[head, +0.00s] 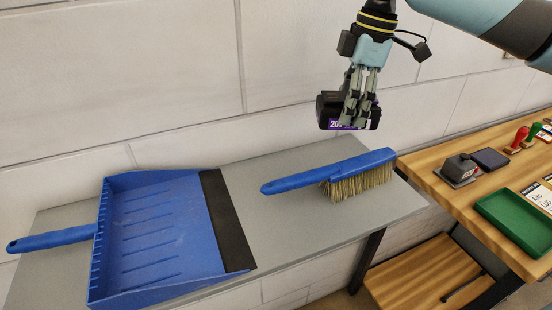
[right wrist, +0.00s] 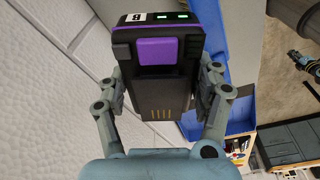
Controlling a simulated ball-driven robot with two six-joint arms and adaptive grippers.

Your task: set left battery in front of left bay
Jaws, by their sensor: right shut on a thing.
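My right gripper (head: 361,98) is shut on a black battery (head: 328,110) with a purple label and holds it in the air above the back of the grey bench. In the right wrist view the battery (right wrist: 160,85) sits between the two fingers (right wrist: 163,95). It shows a purple button, a white tag that seems to read B, and small green lights. No bay shows clearly in either view.
A blue dustpan (head: 160,230) lies on the left of the grey bench (head: 290,225). A blue brush (head: 330,176) lies under the held battery. A wooden table (head: 430,165) at the right bears a green tray (head: 510,222), stamps (head: 520,138) and an ink pad (head: 490,158). The bench's middle front is clear.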

